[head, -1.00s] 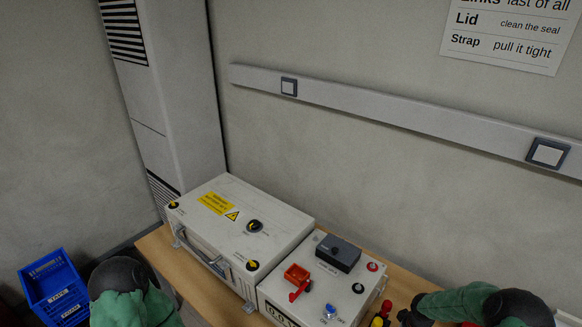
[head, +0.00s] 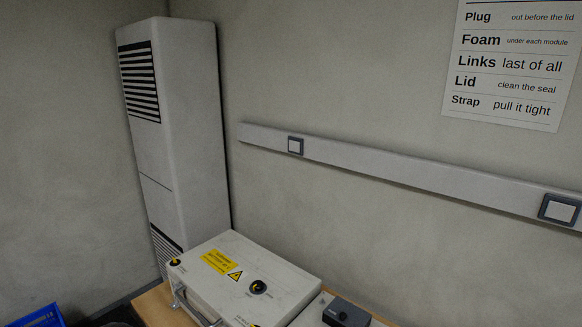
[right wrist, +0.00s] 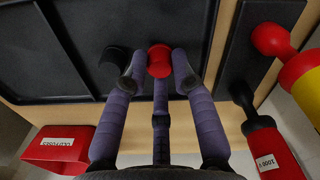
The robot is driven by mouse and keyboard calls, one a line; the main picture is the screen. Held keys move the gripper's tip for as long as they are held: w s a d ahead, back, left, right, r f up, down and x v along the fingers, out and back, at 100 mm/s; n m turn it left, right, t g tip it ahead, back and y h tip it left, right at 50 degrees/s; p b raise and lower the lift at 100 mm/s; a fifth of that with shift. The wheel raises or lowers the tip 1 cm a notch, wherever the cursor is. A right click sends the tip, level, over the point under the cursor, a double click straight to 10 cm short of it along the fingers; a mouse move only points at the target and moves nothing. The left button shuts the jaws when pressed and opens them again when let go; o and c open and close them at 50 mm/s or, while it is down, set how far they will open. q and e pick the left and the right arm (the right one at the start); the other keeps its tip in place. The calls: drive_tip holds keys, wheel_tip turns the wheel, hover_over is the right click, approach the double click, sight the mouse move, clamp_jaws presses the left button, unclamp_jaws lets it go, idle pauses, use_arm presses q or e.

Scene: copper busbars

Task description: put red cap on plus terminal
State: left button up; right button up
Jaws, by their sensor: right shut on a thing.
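In the right wrist view, my right gripper (right wrist: 159,80) is shut on a red cap (right wrist: 159,57), which shows between its purple fingertips. The gripper is over the near edge of a black tray (right wrist: 60,90). A dark rounded shape beside the left fingertip is too dark to identify. In the head view, the white case (head: 215,290) has a yellow warning label and a black dial on top. No plus terminal can be made out in the current views. Neither gripper shows in the head view.
A narrower black tray (right wrist: 243,62) lies to the right, with red and yellow handled tools (right wrist: 295,65) by it. A red labelled box (right wrist: 60,143) is at lower left. A dark grey block (head: 345,313) sits right of the case. A blue crate (head: 42,317) is at the left.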

drive_tip(key=shift+r+p, duration=1.4)
drive_tip(key=shift+r, duration=1)
drive_tip(key=shift+f, duration=0.1)
